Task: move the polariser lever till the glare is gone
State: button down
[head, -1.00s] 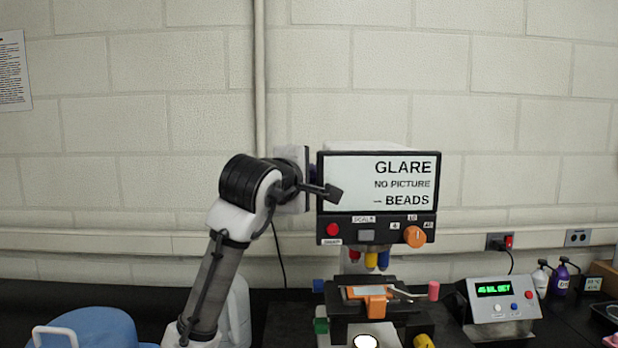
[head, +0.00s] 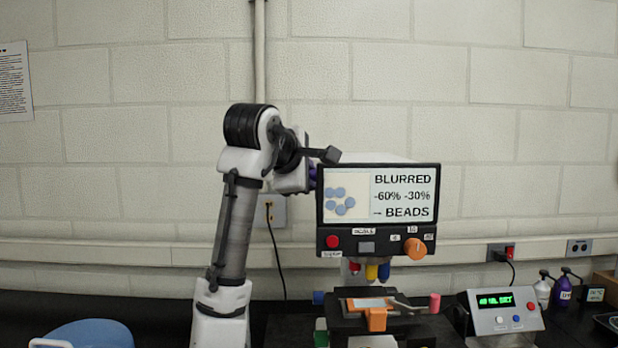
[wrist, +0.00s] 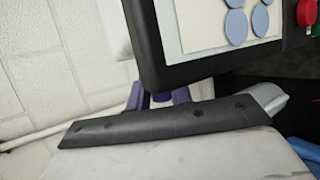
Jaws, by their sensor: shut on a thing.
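The microscope's screen (head: 346,195) shows several blue beads and reads "BLURRED -60% -30% → BEADS". The screen's left part with the beads also shows in the wrist view (wrist: 222,22). A purple part, which looks like the polariser lever (wrist: 180,96), sticks out at the side of the screen housing. My gripper (head: 310,174) is at the left side of that housing, shut on the purple part. A dark bar of my wrist hides the fingertips in the wrist view.
Below the screen are a red button (head: 332,241) and an orange knob (head: 414,248). The stage (head: 350,326) carries an orange clip. A grey box with a green display (head: 496,300) stands at the right. The wall behind is close.

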jog(key=c, duration=1.3)
grip_release()
jog(key=shift+o, duration=0.2)
jog(key=shift+s, duration=0.1)
jog(key=b+v, duration=0.4)
jog(key=v, duration=0.9)
jog(key=shift+s+r+b, duration=0.25)
jog(key=shift+b, duration=0.15)
jog(key=shift+a+f, duration=0.1)
jog(key=shift+a, duration=0.1)
